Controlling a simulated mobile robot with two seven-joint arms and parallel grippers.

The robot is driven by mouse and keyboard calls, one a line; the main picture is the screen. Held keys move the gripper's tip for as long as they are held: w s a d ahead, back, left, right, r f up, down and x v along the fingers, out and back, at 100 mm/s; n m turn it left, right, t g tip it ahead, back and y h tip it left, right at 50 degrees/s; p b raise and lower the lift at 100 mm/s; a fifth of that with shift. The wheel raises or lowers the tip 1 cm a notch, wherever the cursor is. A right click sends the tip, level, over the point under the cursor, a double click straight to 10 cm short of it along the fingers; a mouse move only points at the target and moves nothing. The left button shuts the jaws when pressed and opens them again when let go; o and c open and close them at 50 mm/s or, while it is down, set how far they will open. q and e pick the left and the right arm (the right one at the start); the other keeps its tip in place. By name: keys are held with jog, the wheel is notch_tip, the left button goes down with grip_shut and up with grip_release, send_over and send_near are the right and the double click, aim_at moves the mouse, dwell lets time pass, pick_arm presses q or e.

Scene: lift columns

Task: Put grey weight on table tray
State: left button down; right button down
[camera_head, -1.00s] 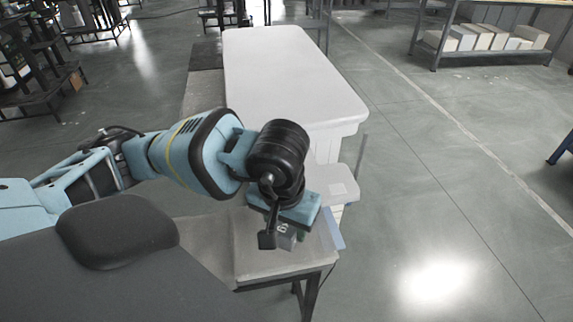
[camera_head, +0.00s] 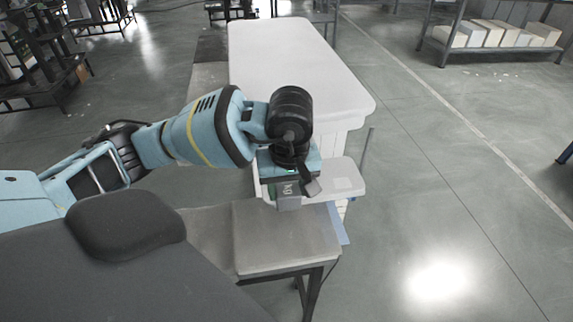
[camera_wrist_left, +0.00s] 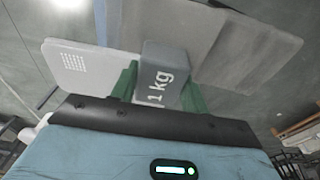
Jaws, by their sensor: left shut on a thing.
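The grey weight (camera_wrist_left: 162,72), marked "1 kg", is held between the green fingers of my left gripper (camera_wrist_left: 160,88) in the left wrist view. In the head view the weight (camera_head: 288,198) hangs below my left gripper (camera_head: 288,184), which is shut on it. The weight is in front of the near end of the white table, beside the light tray (camera_head: 342,178) attached there. The tray also shows at the left in the wrist view (camera_wrist_left: 75,66). I cannot tell if the weight touches the tray. My right gripper is not in view.
A low grey stand (camera_head: 285,245) with dark legs is in front of the tray. The long white table (camera_head: 285,60) behind is bare. A rack with pale boxes (camera_head: 500,36) stands at the back right. The floor at right is clear.

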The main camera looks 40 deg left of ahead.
pick_arm(q)
jog(key=w+a, duration=0.2)
jog(key=w, duration=0.1)
jog(key=w+a, duration=0.2)
jog(key=w, duration=0.2)
jog(key=w+a+f, duration=0.1)
jog(key=w+a, duration=0.1)
jog(key=w, duration=0.1)
jog(key=shift+w+a, duration=0.1)
jog(key=shift+w, duration=0.2)
jog(key=shift+w+a, duration=0.15)
jog(key=shift+w+a+f, duration=0.1)
jog(key=shift+w+f, duration=0.1)
notch_tip(320, 180, down, 3)
jog(key=shift+r+p, duration=0.1)
jog(key=shift+p, duration=0.25)
jog(key=shift+f, duration=0.3)
jog(key=c, duration=0.7)
grip_release()
jog(key=shift+s, duration=0.1)
jog(key=shift+f, duration=0.1)
